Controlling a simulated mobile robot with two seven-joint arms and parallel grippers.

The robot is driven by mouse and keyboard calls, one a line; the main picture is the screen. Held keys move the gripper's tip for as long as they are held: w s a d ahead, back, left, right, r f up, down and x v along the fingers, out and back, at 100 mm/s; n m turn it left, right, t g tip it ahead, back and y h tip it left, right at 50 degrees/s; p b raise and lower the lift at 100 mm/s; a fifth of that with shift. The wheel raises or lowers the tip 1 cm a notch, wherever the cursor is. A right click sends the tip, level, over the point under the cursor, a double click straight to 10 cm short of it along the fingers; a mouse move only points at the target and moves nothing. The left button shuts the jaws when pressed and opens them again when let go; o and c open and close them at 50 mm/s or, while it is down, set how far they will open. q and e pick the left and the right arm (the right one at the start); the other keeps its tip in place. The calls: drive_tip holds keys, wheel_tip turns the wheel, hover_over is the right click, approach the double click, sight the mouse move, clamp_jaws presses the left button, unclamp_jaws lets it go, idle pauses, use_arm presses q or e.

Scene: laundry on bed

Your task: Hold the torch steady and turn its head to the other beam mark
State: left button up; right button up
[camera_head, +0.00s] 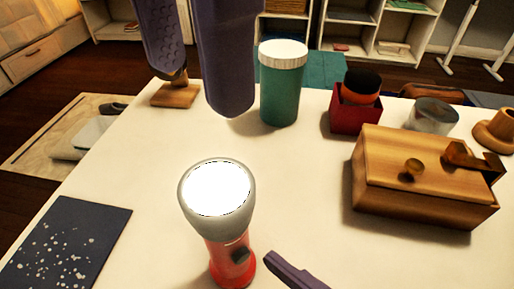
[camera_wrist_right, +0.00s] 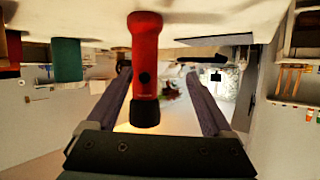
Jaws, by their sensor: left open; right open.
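The torch (camera_head: 231,258) stands upright on the white table, with a red body, a dark button and a grey head (camera_head: 187,208) whose lens glows white. Its beam marks cannot be made out. My left gripper (camera_head: 202,92) is open and empty, above and behind the torch head, with its two purple fingers apart. One finger of my right gripper (camera_head: 272,257) shows beside the torch's lower right. In the right wrist view, upside down, the open right gripper (camera_wrist_right: 159,76) has its fingers on either side of the torch (camera_wrist_right: 146,40), with gaps.
A green jar with a white lid (camera_head: 281,90) stands behind the torch. A wooden box (camera_head: 400,195), a red box (camera_head: 350,119) and a glass piece (camera_head: 433,116) are at right. A dark speckled mat (camera_head: 68,240) lies at left. The table between mat and torch is clear.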

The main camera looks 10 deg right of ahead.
sight(234, 249)
drive_tip(key=w+m+t+h, duration=0.1)
drive_tip(key=w, duration=0.1)
drive_tip(key=w+a+m+t+h, duration=0.1)
drive_tip(key=w, duration=0.1)
drive_tip(key=w+t+h, duration=0.1)
drive_tip(key=w+t, duration=0.1)
drive_tip(key=shift+w+a+r+m, duration=0.25)
drive_tip(key=shift+w+r+m, duration=0.1)
drive_tip(key=shift+r+m, duration=0.05)
idle(0.4)
drive_tip(key=shift+c, duration=0.2)
clamp_jaws()
idle(0.4)
idle(0.4)
